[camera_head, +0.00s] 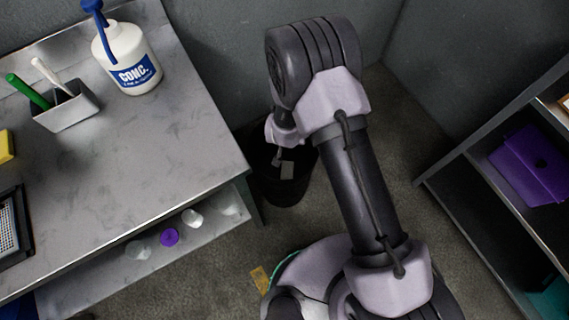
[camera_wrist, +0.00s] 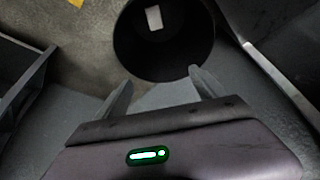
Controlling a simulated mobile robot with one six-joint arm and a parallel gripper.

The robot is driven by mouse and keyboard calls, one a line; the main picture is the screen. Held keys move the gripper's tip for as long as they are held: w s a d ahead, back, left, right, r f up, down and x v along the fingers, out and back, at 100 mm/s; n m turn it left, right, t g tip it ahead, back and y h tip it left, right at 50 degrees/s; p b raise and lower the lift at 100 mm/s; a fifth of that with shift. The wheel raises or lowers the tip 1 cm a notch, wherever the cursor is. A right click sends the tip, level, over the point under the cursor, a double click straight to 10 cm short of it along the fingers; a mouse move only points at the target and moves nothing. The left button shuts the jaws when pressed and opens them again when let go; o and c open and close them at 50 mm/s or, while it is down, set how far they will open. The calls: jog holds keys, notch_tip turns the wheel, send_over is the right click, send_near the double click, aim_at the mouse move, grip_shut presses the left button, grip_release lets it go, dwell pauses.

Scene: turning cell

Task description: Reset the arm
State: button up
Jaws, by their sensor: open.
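My arm is raised in the middle of the head view, bent at the elbow, with its wrist hanging down over a dark round bin (camera_head: 270,190). My gripper (camera_wrist: 160,76) shows its two fingers spread apart with nothing between them in the wrist view. The open bin (camera_wrist: 178,65) lies just beyond the fingertips there. My gripper is partly hidden by my own wrist in the head view.
A metal table (camera_head: 150,165) at left holds a white CONC. bottle (camera_head: 128,62) and a pen holder (camera_head: 66,108). A shelf unit (camera_head: 468,205) with a purple box (camera_head: 530,165) stands at right. Walls are close behind.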

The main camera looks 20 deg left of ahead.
jog(key=v, duration=0.4)
jog(key=shift+p, duration=0.4)
